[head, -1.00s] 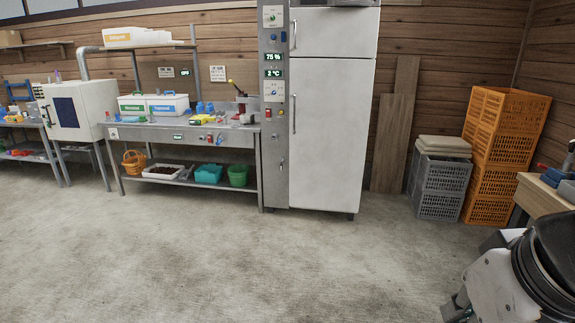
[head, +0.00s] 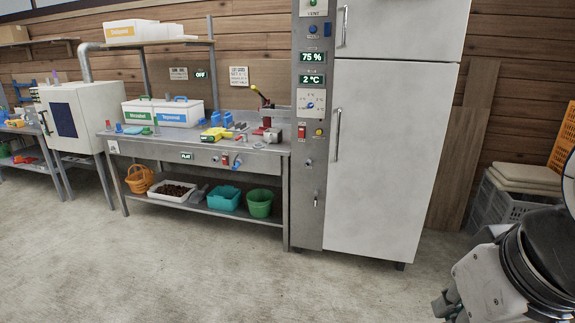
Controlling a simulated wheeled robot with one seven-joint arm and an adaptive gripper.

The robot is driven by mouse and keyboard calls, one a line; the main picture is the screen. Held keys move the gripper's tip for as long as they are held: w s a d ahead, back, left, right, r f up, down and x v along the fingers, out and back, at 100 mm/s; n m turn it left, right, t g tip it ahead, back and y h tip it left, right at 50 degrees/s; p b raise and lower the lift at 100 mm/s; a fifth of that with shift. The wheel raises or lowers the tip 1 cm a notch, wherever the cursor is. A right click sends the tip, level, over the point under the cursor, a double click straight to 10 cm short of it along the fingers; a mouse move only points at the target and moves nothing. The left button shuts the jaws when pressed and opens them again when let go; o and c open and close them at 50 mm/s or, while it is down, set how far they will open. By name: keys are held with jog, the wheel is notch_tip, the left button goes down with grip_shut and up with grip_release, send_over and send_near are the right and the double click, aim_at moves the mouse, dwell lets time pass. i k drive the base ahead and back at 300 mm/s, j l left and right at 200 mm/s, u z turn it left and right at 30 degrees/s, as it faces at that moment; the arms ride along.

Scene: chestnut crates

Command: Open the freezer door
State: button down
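A tall white cabinet (head: 385,160) with a grey control column on its left stands against the wood wall, right of centre. It has an upper door (head: 410,28) and a larger lower door (head: 388,165); no label tells me which is the freezer door. Both doors look shut. The upper door's vertical handle (head: 344,25) and the lower door's handle (head: 336,135) are on their left edges. The cabinet's top is cut off by the frame. Part of my arm shows at the lower right, well in front of the cabinet; I cannot make out my gripper's fingers.
A steel workbench (head: 200,146) with tubs and tools adjoins the cabinet's left side. Right of the cabinet are a leaning board (head: 462,150), a grey crate (head: 490,205) with folded sacks (head: 525,178), and an orange crate (head: 566,140). The concrete floor (head: 250,285) in front is clear.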

aim_at(412, 30)
jog(key=i, duration=1.95)
